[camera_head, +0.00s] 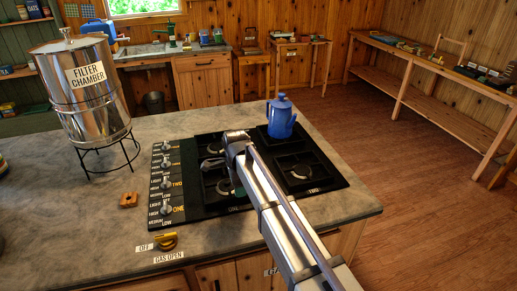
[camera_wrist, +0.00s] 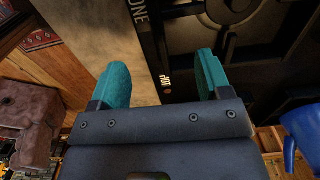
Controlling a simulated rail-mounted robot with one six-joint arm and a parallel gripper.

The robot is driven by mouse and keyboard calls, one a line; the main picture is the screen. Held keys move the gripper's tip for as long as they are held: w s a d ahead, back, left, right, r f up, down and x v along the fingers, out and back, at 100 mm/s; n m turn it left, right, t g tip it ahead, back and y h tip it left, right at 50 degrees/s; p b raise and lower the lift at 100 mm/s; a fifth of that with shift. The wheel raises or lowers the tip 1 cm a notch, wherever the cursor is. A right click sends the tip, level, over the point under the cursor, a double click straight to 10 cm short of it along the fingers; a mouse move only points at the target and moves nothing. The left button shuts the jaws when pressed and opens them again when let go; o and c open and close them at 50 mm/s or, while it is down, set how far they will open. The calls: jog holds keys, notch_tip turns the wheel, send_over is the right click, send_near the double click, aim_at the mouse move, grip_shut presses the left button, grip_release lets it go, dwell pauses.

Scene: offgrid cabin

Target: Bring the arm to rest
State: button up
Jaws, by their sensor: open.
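My gripper (camera_wrist: 162,78) shows two teal fingers in the wrist view, spread apart with nothing between them. In the head view my arm reaches from the lower right over the black stove (camera_head: 205,196), and the gripper is mostly hidden behind it; a bit of teal shows above the front burners. In the wrist view the stove (camera_wrist: 180,60) and a strip of grey counter (camera_wrist: 135,75) lie beyond the fingers. The blue kettle (camera_head: 281,118) stands upright on the back right burner, apart from the gripper; part of it shows in the wrist view (camera_wrist: 303,138).
A steel filter chamber (camera_head: 80,85) stands on a wire stand at the counter's left. The counter (camera_head: 95,225) has bare room there. Open floor (camera_head: 410,190) lies to the right.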

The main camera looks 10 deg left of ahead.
jog(key=n, duration=0.2)
jog(key=shift+s+n, duration=0.1)
jog(key=shift+n, duration=0.2)
jog(key=s+d+n, duration=0.3)
jog(key=s+d, duration=0.3)
jog(key=d, duration=0.7)
jog(key=s+d+n, duration=0.3)
jog(key=s+d, duration=0.2)
jog(key=d, duration=0.8)
jog(key=s+d+n, duration=0.3)
jog(key=s+d, duration=0.3)
jog(key=d, duration=0.7)
jog(key=shift+s+n, duration=0.3)
jog(key=shift+s, duration=0.05)
